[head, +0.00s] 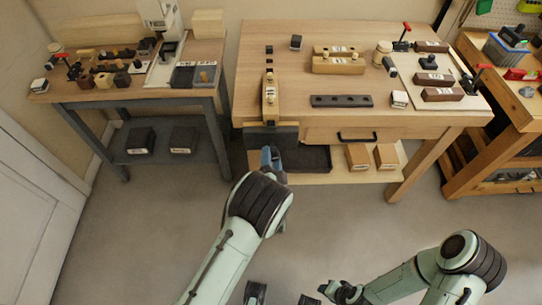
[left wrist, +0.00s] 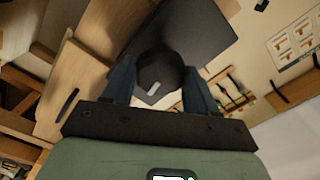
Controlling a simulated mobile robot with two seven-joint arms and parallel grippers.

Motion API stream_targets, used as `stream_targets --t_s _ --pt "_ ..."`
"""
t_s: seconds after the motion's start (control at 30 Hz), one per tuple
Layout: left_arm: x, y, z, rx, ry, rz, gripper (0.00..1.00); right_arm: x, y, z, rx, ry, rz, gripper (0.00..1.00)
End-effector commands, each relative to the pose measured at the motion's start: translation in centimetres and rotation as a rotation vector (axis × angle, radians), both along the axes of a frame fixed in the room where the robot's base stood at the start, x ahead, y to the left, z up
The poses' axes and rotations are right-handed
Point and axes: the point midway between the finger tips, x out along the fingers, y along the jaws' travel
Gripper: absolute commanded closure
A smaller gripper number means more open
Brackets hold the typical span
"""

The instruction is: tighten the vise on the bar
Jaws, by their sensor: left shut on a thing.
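The vise's dark front jaw (head: 271,137) is at the left front edge of the wooden bench. In the left wrist view it is a dark slab (left wrist: 205,35). A light wooden bar with dark round ends (head: 270,98) lies lengthwise just behind the jaw; I cannot tell whether they touch. My left gripper (head: 271,158) is in front of the jaw. In the left wrist view its blue fingers are shut on a dark round vise screw hub (left wrist: 160,72). The vise handle is not clearly visible. My right gripper (head: 340,291) is low in the head view, away from the bench.
A dark bar with holes (head: 341,101) and wooden blocks (head: 338,60) lie on the bench top. A drawer with a black handle (head: 357,137) is right of the vise. A lower shelf holds a dark tray (head: 308,158) and two wooden boxes. The floor in front is clear.

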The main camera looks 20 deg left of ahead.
Motion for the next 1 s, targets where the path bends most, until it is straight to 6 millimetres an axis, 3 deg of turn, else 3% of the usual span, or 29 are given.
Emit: stream_targets --t_s 0.4,0.8,1.0 --pt "-0.1 0.0 -0.2 0.037 0.016 0.0 0.69 0.0 0.0 0.2 0.0 0.0 0.0 0.57" --pt "0.0 0.0 -0.1 0.334 0.1 -0.001 0.69 0.4 0.0 1.9 0.0 -0.006 0.001 0.57" --pt "0.1 0.1 -0.2 0.358 0.108 0.0 0.69 0.4 0.0 1.9 0.0 -0.006 0.001 0.57"
